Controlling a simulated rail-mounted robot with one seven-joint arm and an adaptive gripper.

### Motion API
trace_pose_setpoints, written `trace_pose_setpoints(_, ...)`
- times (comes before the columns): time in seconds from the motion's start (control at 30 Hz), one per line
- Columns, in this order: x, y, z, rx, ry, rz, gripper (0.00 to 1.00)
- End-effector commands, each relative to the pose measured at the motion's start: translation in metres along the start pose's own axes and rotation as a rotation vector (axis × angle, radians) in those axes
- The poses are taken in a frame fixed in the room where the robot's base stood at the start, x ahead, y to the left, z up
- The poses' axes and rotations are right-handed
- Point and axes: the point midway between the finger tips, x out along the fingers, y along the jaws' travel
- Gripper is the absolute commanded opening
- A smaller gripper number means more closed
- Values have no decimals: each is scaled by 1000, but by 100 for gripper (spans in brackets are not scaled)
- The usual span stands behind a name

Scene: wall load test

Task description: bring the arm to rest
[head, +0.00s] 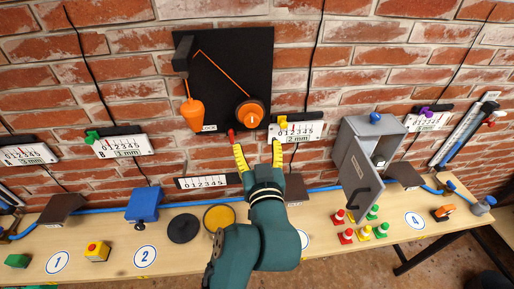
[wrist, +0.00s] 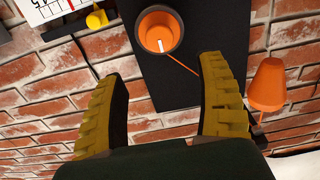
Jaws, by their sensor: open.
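My gripper (head: 259,156) is open and empty, its yellow ridged fingers apart in front of the brick wall. In the wrist view the two fingers (wrist: 165,105) stand wide apart with nothing between them but wall and the edge of the black panel. My dark green arm rises over the table in the head view. Just above the fingertips is an orange round knob (head: 249,113) on the black wall panel (head: 235,65); the knob also shows in the wrist view (wrist: 159,32). The fingers look apart from it.
An orange weight (head: 193,113) hangs by a cord on the panel. White scales, one marked 2 mm (head: 296,131), line the wall. A grey box (head: 365,150) with its door open stands right of my arm. Cones (head: 347,236), a blue block (head: 143,205) and discs (head: 183,228) crowd the table.

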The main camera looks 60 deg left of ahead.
Motion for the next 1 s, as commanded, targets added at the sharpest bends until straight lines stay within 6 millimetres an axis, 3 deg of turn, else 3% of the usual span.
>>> trace_pose_setpoints(0.47,1,0,0,0,0,0,72)
trace_pose_setpoints(0.57,-9,20,-3,-4,4,41,72)
trace_pose_setpoints(0.67,-40,75,-13,-21,21,155,72)
trace_pose_setpoints(0.77,-95,135,-37,-93,45,327,72)
trace_pose_setpoints(0.9,-189,196,-77,-190,67,600,72)
trace_pose_setpoints(1.0,-259,218,-105,-241,91,794,72)
